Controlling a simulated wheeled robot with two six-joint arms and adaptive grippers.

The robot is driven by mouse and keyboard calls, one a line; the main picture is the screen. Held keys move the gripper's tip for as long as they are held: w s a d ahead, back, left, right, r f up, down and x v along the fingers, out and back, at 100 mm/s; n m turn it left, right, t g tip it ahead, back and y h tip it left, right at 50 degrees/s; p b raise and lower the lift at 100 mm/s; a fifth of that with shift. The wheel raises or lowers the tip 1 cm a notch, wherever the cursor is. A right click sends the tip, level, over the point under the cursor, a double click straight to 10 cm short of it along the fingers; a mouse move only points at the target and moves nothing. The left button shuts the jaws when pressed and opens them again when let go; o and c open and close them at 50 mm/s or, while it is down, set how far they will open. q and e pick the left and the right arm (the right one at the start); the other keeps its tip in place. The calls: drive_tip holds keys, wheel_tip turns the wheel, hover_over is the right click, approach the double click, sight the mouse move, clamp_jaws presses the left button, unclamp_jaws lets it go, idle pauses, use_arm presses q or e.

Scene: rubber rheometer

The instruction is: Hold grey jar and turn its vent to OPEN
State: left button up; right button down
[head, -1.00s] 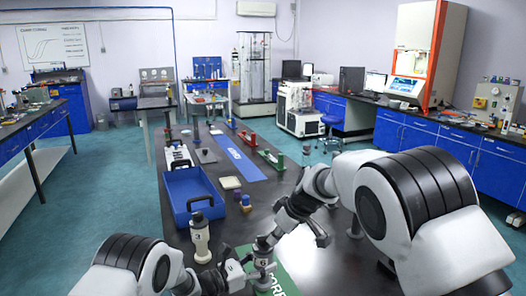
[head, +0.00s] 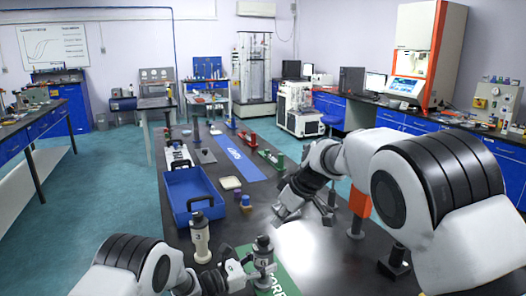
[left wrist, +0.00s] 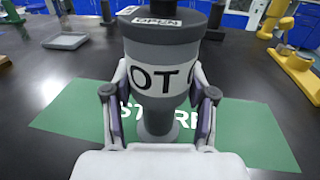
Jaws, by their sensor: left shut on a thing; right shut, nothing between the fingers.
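The grey jar (head: 264,265) has a white band with dark letters and a dark top. It stands upright over the green mat (head: 285,284) at the front of the table. In the left wrist view the jar (left wrist: 160,72) fills the middle, and a label reading OPEN (left wrist: 157,21) faces the camera on its upper collar. My left gripper (left wrist: 160,112) is shut on the jar's lower body, one finger on each side. My right gripper (head: 280,217) is shut and empty, above and to the right of the jar, apart from it. The jar's far side is hidden.
A pale jar (head: 200,240) with a dark cap stands left of the grey jar. Behind it is a blue tray (head: 188,200). An orange item (head: 360,201) stands at right beside my right arm.

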idle(0.3)
use_arm(q)
drive_tip(key=o, duration=1.3)
drive_tip(key=shift+o, duration=0.2)
